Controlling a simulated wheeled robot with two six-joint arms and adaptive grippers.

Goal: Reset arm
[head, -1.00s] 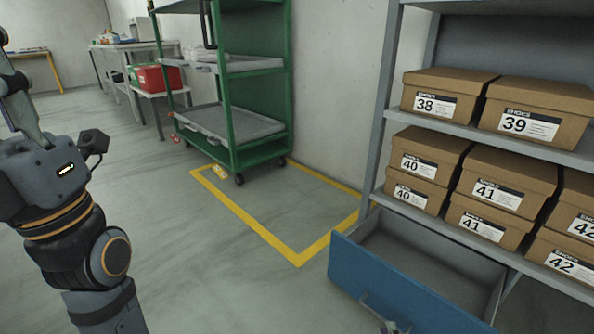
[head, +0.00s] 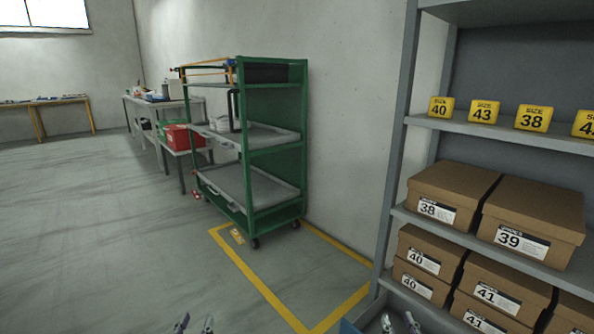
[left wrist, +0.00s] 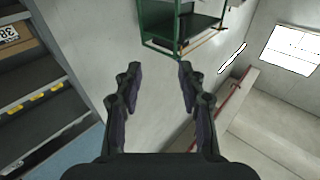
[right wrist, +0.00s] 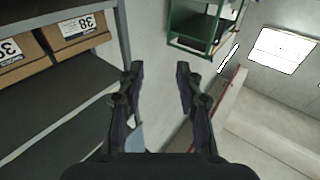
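My left gripper (head: 195,325) shows only as two fingertips at the bottom edge of the head view, apart over the floor. In the left wrist view it (left wrist: 159,72) is open with nothing between its fingers. My right gripper (head: 400,323) also shows only its fingertips at the bottom edge of the head view, in front of the shelf's lower part. In the right wrist view it (right wrist: 158,72) is open and empty. Most of both arms is out of the head view.
A grey shelf (head: 396,150) with shoe boxes (head: 530,200) and yellow size blocks (head: 484,110) stands at the right. A green trolley (head: 274,145) stands further back near the wall. The floor (head: 110,230) at left is clear.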

